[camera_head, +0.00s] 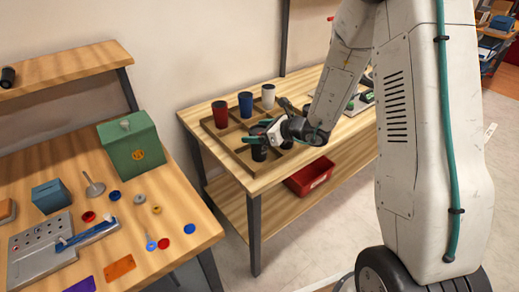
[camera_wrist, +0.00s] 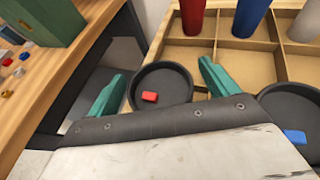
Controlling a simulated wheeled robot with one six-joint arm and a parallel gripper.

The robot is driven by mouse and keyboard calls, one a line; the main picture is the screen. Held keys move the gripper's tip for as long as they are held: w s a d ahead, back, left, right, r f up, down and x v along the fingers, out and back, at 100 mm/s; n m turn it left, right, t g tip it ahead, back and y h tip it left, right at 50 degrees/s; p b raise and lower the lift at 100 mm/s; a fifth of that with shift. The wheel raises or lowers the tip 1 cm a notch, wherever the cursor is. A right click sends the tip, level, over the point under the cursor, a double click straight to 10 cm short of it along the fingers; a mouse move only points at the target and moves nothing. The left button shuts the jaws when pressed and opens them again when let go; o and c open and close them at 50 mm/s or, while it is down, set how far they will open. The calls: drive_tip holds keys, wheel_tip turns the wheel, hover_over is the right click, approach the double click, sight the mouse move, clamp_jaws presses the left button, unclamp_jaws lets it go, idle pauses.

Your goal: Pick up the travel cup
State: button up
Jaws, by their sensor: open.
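A black travel cup (camera_head: 259,149) stands at the near left of the divided tray, with my gripper (camera_head: 268,132) right above and beside it. In the wrist view the round dark top of this cup (camera_wrist: 165,78) shows between the two teal fingers of my gripper (camera_wrist: 163,82), with a small red piece on or in it. The fingers are apart, one on each side of the cup, and do not visibly grip it. A second dark cup (camera_wrist: 287,103) with a blue piece stands to the right. The cup's lower body is hidden in the wrist view.
Red (camera_head: 220,114), blue (camera_head: 245,104) and white (camera_head: 268,96) cups stand in the tray's back row. The wooden tray (camera_head: 224,143) has raised dividers. A left workbench (camera_head: 180,205) holds a green box (camera_head: 132,145) and small parts. A red bin (camera_head: 310,175) sits below.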

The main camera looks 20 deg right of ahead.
drive_tip(key=shift+w+a+f, duration=0.25)
drive_tip(key=shift+w+a, duration=0.2)
drive_tip(key=shift+w, duration=0.05)
drive_tip(key=c, duration=0.7)
drive_tip(key=shift+r, duration=0.1)
drive_tip(key=shift+c, duration=0.2)
